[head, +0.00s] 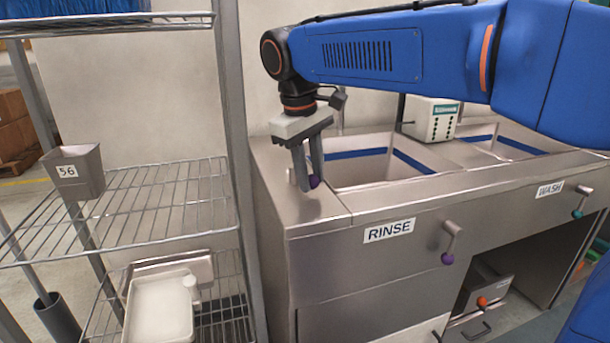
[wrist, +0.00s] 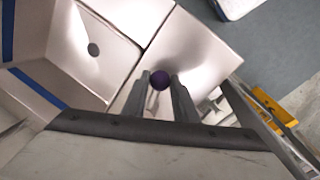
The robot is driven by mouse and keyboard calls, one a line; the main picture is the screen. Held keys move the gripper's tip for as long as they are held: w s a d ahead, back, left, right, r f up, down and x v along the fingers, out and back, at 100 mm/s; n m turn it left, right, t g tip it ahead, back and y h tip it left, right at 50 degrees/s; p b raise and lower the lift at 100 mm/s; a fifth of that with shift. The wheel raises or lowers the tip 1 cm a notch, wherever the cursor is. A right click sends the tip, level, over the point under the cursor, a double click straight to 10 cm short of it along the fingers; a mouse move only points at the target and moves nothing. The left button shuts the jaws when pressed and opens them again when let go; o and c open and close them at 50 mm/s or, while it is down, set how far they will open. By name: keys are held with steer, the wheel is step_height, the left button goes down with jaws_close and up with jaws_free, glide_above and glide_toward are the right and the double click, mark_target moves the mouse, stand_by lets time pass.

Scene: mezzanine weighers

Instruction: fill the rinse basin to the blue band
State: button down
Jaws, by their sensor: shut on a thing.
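The rinse basin (head: 362,172) is sunk in the steel counter, with a blue band (head: 360,153) around its inner wall. Its bare floor and round drain (wrist: 93,49) show in the wrist view; I see no water there. The RINSE label (head: 388,231) is on the front, left of a lever with a purple knob (head: 447,258). My gripper (head: 312,183) points down over the counter left of the basin. It is shut on another purple knob (wrist: 161,80), which shows between the fingertips. The stem under this knob is mostly hidden by the fingers.
The wash basin (head: 497,152) is to the right, with its own teal-knobbed lever (head: 577,213). A white control box (head: 432,118) stands behind, between the basins. A wire rack (head: 150,208) on the left holds a bin marked 56 (head: 77,172) and white trays (head: 160,308).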

steer(key=d+n, duration=0.1)
steer(key=w+n, duration=0.1)
steer(key=n, duration=0.1)
steer(key=shift+w+d+y, duration=0.15)
steer(key=shift+d+y, duration=0.15)
steer(key=shift+d, duration=0.1)
steer(key=shift+w+d+n+t, duration=0.15)
steer(key=shift+w+d+n, duration=0.15)
steer(key=shift+n, duration=0.5)
steer(key=shift+w+d+n+t, duration=0.2)
steer(key=shift+w+n, duration=0.2)
steer(key=shift+n, duration=0.4)
steer(key=c, duration=1.4)
jaws_free()
steer(key=shift+c, duration=0.2)
steer(key=d+v, duration=0.1)
steer(key=v, duration=1.6)
steer(key=shift+a+r, duration=0.15)
steer(key=shift+r, duration=0.15)
steer(key=shift+w, duration=0.1)
